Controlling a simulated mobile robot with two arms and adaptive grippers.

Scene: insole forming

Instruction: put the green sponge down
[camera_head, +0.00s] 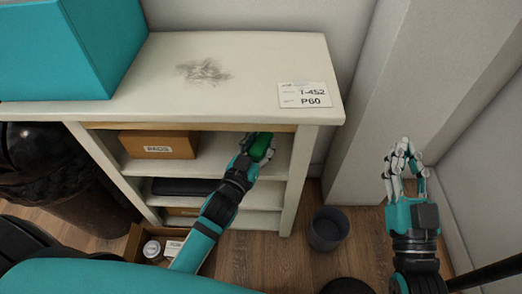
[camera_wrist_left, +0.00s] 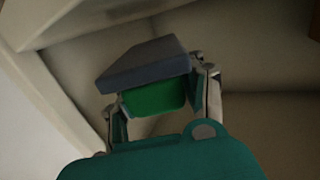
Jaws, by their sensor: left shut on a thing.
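The green sponge (camera_head: 260,147) is in my left gripper (camera_head: 258,152), at the upper compartment of the white shelf unit (camera_head: 307,160). In the left wrist view the sponge (camera_wrist_left: 152,101) has a green body with a grey-blue layer (camera_wrist_left: 146,65) on its far side. The fingers of my left gripper (camera_wrist_left: 160,100) are shut on it from both sides. I cannot tell whether the sponge touches the shelf board. My right gripper (camera_head: 405,165) is empty with its fingers spread, to the right of the unit.
A cardboard box marked PADS (camera_head: 158,145) stands left in the same compartment. A dark flat item (camera_head: 185,187) lies on the shelf below. The top has a dark smudge (camera_head: 203,71), a label (camera_head: 304,95) and a teal box (camera_head: 75,45). A grey bin (camera_head: 328,229) stands on the floor.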

